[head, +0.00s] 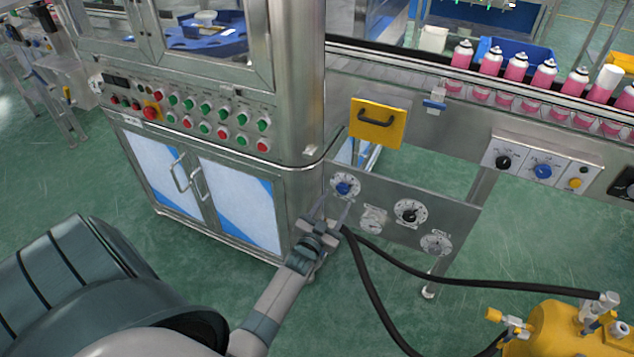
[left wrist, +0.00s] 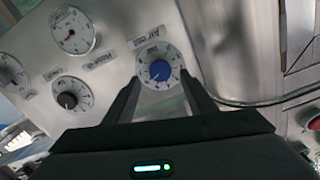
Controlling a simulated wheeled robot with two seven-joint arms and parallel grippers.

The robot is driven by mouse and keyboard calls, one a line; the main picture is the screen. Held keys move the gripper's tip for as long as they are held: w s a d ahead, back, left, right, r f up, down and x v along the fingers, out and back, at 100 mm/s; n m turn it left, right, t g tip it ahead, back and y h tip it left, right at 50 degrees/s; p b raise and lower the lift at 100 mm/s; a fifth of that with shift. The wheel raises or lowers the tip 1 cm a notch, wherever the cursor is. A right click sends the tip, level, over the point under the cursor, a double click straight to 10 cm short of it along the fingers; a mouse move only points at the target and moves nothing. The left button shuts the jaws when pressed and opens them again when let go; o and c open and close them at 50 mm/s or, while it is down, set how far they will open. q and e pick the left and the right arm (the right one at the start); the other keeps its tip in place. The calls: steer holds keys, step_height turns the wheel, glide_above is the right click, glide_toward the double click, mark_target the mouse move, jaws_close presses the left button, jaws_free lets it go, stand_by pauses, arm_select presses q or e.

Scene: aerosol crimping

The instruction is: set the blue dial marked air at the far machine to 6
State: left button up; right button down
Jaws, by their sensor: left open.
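The blue dial (head: 343,188) is a round blue knob on a white scale plate, at the upper left of a grey panel (head: 395,232). In the left wrist view the blue dial (left wrist: 160,71) sits between the two fingers, with a label above its plate that seems to read "Air". A white mark shows on the knob; the number it points to is too small to read. My left gripper (head: 333,215) is open just in front of and below the dial. In the left wrist view its fingers (left wrist: 158,98) stand either side of the dial, apparently apart from the knob. My right gripper is not seen.
Another blue knob (head: 543,171) is on the conveyor's side. Black hoses (head: 470,285) run below the panel to a yellow tank (head: 570,330). A yellow handled plate (head: 378,122) is above.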

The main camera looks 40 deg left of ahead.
arm_select(q)
steer(key=v, duration=1.2)
steer(key=shift+s, duration=0.25)
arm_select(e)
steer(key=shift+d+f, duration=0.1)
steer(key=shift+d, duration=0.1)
arm_select(q)
steer(key=shift+d, duration=0.1)
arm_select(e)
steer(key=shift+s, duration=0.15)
